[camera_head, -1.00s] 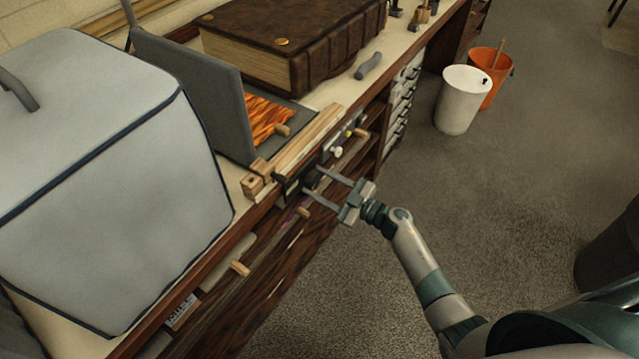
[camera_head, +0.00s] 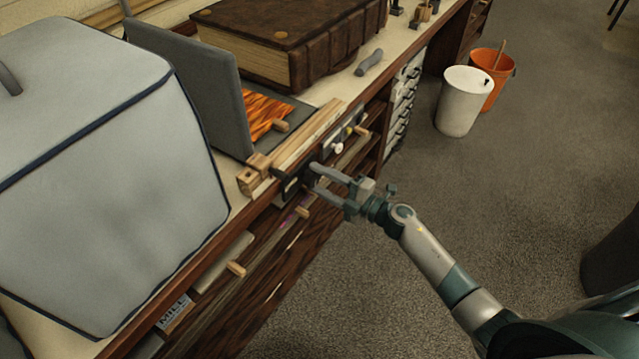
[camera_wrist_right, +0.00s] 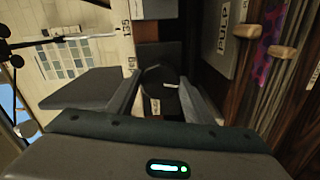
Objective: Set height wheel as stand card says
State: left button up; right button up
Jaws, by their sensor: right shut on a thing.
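The height wheel (camera_wrist_right: 158,78) shows in the right wrist view as a round black knob on the front of the bench, with a small white mark at its edge. In the head view it is a dark shape mostly hidden by the fingers. My right gripper (camera_wrist_right: 162,95) is shut on the wheel, one finger on each side; it also shows in the head view (camera_head: 316,180), reaching the bench front from the right. I cannot pick out the stand card or read a setting for the wheel. My left gripper is out of view.
A wooden rail (camera_head: 305,140) runs along the bench edge above the wheel. A small white knob (camera_head: 338,148) sits nearby. A grey panel (camera_head: 195,90), a large brown book (camera_head: 290,40) and a grey covered box (camera_head: 110,190) stand on the bench.

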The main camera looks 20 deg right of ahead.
jog(key=n+b, duration=0.1)
jog(key=n, duration=0.1)
jog(key=n+b, duration=0.1)
jog(key=n, duration=0.1)
jog(key=shift+f+n+b, duration=0.2)
jog(key=shift+n+b, duration=0.1)
jog(key=shift+n, duration=0.1)
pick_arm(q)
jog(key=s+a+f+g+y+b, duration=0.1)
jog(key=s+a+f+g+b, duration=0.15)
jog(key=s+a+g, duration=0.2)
pick_arm(e)
jog(key=n, duration=0.3)
jog(key=shift+n, duration=0.8)
jog(key=n+b, duration=0.2)
jog(key=n, duration=0.1)
jog(key=shift+n, duration=0.4)
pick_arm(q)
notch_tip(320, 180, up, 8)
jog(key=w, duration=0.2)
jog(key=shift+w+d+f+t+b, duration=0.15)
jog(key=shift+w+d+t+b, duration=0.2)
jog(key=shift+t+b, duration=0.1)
pick_arm(e)
jog(key=shift+r+n, duration=0.1)
jog(key=shift+n, duration=0.5)
jog(key=o, duration=1)
jog(key=shift+o, duration=0.2)
